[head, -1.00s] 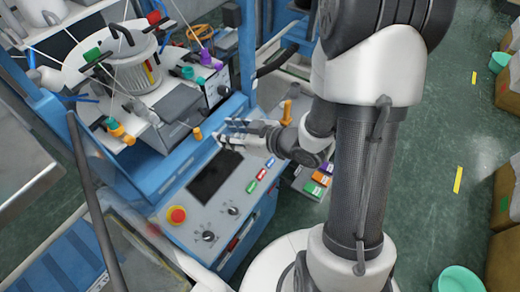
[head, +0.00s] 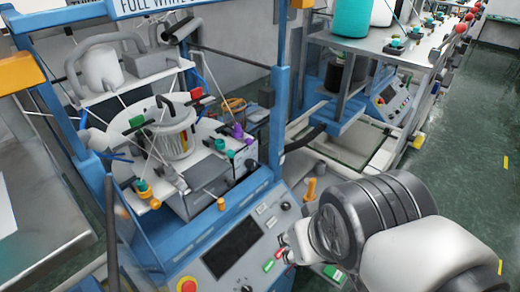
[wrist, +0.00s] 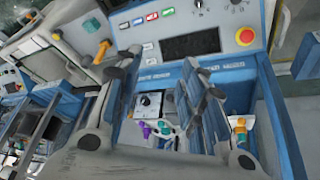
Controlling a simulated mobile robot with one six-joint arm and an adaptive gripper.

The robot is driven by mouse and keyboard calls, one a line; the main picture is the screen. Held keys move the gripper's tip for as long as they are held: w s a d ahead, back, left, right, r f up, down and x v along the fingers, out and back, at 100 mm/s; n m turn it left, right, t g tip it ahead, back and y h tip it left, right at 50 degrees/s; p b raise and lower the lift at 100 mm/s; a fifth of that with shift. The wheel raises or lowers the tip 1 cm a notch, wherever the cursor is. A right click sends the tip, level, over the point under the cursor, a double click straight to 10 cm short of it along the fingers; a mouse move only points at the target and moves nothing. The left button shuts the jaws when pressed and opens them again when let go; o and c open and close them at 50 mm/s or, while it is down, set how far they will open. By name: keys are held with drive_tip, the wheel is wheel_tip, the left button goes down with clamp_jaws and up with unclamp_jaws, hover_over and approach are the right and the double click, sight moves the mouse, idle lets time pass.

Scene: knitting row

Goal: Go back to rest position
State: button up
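My gripper (wrist: 158,75) shows in the wrist view with its two dark fingers spread apart. Nothing is held between them. Beyond the fingers is the blue knitting machine, with its control panel (wrist: 200,30) at the top of the view. In the head view my arm fills the lower right, over the right side of the control panel (head: 232,248). My gripper is mostly hidden behind the arm there. I cannot tell how far the fingers are from the panel.
A blue frame post (head: 279,110) stands behind the panel. A second machine (head: 352,115) is behind it. Green floor (head: 455,165) is open at the right.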

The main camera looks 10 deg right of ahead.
drive_tip(key=shift+s+a, duration=0.5)
drive_tip(key=shift+s, duration=0.3)
wheel_tip(320, 180, down, 13)
drive_tip(key=b, duration=1.3)
drive_tip(key=shift+f, duration=0.15)
